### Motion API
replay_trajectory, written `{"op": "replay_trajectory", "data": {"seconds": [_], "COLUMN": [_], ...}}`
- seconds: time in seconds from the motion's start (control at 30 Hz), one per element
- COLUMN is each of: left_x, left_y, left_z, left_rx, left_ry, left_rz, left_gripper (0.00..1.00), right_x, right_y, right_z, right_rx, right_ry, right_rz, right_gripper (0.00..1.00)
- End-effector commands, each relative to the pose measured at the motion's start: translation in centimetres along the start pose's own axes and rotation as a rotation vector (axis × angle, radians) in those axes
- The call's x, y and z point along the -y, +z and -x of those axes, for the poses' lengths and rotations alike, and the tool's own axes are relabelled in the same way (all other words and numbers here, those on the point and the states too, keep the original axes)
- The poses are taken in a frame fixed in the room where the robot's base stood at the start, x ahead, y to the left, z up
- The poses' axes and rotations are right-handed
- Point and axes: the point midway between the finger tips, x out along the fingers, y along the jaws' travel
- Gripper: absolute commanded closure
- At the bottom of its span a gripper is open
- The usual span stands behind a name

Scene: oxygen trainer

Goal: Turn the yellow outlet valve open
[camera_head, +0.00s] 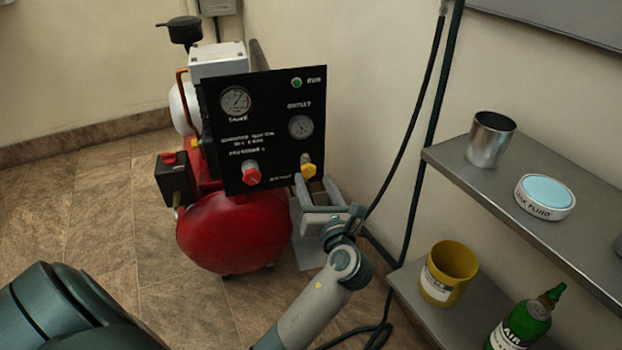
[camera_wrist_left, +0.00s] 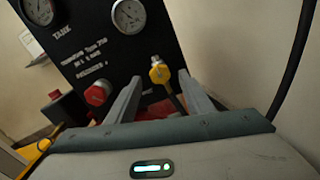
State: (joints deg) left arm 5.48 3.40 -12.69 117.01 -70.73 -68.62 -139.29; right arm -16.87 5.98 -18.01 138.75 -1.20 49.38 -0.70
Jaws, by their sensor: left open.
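The yellow outlet valve (camera_head: 308,170) sits at the lower right of the black panel (camera_head: 265,130), under the outlet gauge (camera_head: 301,126). It also shows in the left wrist view (camera_wrist_left: 159,72), just beyond and between the two fingertips. My left gripper (camera_head: 310,184) is open in front of the valve, with its fingers pointing at it. In the left wrist view the open fingers (camera_wrist_left: 155,85) stand on either side of the valve's line. I cannot tell whether either finger touches it. The valve's lower part is partly hidden by the gripper in the head view. My right gripper is not in view.
A red knob (camera_head: 251,173) sits left of the yellow valve on the panel. The red tank (camera_head: 230,230) lies below. A metal shelf (camera_head: 450,172) at the right holds a steel cup (camera_head: 490,139) and a round tin (camera_head: 544,196). Black hoses (camera_head: 425,125) hang beside the wall.

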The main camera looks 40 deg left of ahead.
Motion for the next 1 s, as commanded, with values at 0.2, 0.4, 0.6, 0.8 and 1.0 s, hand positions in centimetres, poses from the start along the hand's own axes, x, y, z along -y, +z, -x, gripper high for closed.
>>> {"op": "replay_trajectory", "data": {"seconds": [0.2,0.4,0.6,0.8,1.0], "left_x": [0.0,0.0,0.0,0.0,0.0], "left_y": [-0.1,0.0,0.1,0.1,0.1], "left_z": [-2.8,-3.8,-3.8,-3.8,-3.8], "left_rx": [0.002,0.002,0.001,0.001,0.001], "left_ry": [0.001,0.000,0.000,0.000,0.000], "left_rz": [0.000,0.000,0.000,0.000,0.001], "left_gripper": [0.53,0.53,0.53,0.81,0.94], "right_x": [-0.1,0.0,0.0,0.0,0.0], "right_y": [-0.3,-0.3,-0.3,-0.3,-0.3], "right_z": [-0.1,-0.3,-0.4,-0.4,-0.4], "right_rx": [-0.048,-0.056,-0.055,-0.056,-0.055], "right_ry": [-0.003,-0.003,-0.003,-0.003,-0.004], "right_rz": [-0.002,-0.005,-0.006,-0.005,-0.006], "right_gripper": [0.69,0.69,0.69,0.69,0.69]}}
